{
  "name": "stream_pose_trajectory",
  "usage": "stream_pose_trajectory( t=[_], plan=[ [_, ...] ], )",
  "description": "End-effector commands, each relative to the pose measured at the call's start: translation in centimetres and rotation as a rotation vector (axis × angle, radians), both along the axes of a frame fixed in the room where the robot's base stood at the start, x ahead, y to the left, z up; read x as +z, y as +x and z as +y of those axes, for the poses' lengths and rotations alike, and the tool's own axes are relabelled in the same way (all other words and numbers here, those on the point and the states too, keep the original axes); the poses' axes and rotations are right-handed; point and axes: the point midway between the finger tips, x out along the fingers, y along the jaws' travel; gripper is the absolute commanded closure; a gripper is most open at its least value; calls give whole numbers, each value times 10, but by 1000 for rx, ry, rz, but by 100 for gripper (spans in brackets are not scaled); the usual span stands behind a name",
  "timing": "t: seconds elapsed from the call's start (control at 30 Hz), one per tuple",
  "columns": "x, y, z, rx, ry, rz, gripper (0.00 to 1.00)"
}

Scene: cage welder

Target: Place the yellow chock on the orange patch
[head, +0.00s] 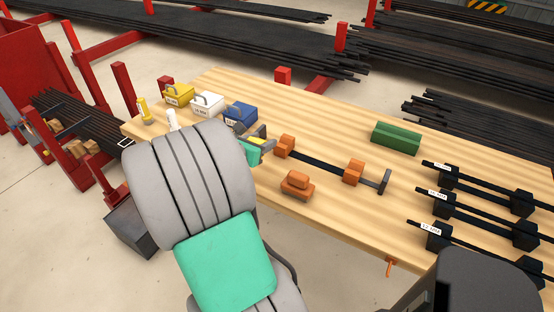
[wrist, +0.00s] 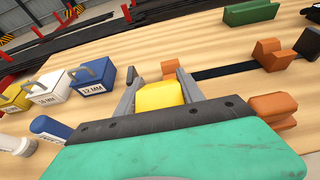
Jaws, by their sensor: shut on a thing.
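The yellow chock (wrist: 158,97) is between the two fingers of my gripper (wrist: 157,88) in the wrist view. My gripper is shut on it, above the wooden table. In the head view the gripper (head: 263,137) is partly hidden behind my own arm, left of the nearer orange block. Only a small yellow part of the chock (head: 256,142) shows there. I cannot make out a flat orange patch in either view. Orange blocks stand on the table: one (head: 285,146) beside the gripper, one (head: 353,171) farther right, and a stacked one (head: 297,186) in front.
A dark bar (head: 318,163) runs between two orange blocks. Yellow (head: 178,97), white (head: 207,105) and blue (head: 240,115) handled boxes stand left of the gripper. A green block (head: 396,139) lies at the back right. Black stands with bars (head: 440,236) fill the right side.

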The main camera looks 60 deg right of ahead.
Motion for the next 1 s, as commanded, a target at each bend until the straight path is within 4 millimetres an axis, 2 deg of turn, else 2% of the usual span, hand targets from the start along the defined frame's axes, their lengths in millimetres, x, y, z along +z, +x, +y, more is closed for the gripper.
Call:
stream_pose_trajectory(
  t=[0.03,0.1,0.33,0.5,0.83,0.87,1.0],
  plan=[
    [-16,-8,-6,-4,6,5,97],
    [-29,-15,-14,-3,6,6,97],
    [-51,-26,-29,2,4,3,97],
    [-80,-25,-28,4,4,4,97],
    [-84,-25,-28,3,3,3,97],
    [-83,-25,-28,3,3,3,53],
    [-83,-25,-28,3,3,3,42]
  ],
)
